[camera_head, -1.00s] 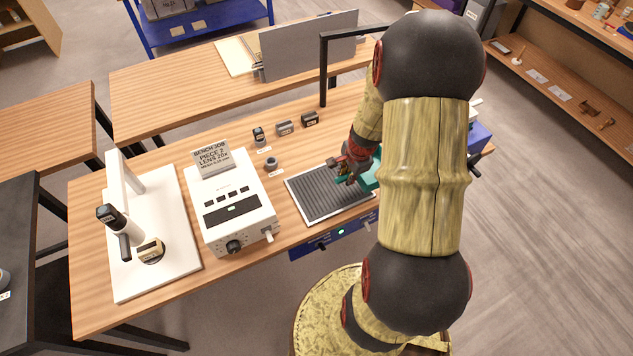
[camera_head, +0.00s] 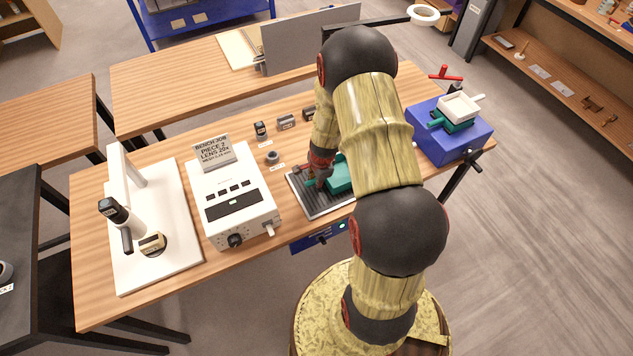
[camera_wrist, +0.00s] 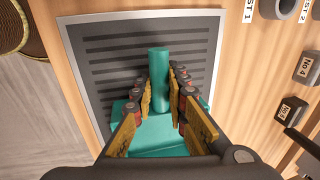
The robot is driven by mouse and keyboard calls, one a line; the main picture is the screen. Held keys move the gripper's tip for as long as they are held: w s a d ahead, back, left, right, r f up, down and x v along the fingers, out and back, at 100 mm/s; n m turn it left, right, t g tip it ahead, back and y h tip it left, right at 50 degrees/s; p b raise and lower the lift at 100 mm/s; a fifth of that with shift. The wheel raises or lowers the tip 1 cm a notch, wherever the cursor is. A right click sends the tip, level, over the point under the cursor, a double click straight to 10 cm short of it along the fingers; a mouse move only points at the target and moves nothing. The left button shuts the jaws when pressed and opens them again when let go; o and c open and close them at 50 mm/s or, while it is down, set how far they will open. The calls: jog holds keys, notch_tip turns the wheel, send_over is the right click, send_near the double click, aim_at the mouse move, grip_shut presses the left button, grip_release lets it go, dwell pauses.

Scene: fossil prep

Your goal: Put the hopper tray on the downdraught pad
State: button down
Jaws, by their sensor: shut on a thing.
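The hopper tray (camera_head: 341,178) is teal and partly hidden behind my arm in the head view. In the wrist view its upright-looking teal handle (camera_wrist: 159,68) lies between my fingers, with the tray body (camera_wrist: 150,136) below. My gripper (camera_head: 318,172) is shut on that handle; it also shows in the wrist view (camera_wrist: 161,95). The downdraught pad (camera_head: 311,200) is a dark slatted panel with a light frame. The tray is over the pad in both views. I cannot tell whether it touches the slats. The pad shows around the handle in the wrist view (camera_wrist: 105,50).
A white control box (camera_head: 232,205) stands left of the pad. Small labelled blocks (camera_head: 287,122) and a round piece (camera_head: 272,157) lie behind it. A blue block (camera_head: 450,145) with a white tray (camera_head: 460,106) and another teal tray stands at the right. A microscope is at far left.

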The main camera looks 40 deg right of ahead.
jog(key=shift+f, duration=0.3)
jog(key=shift+f, duration=0.2)
jog(key=c, duration=1.9)
grip_release()
jog(key=shift+o, duration=0.7)
jog(key=shift+r, duration=0.15)
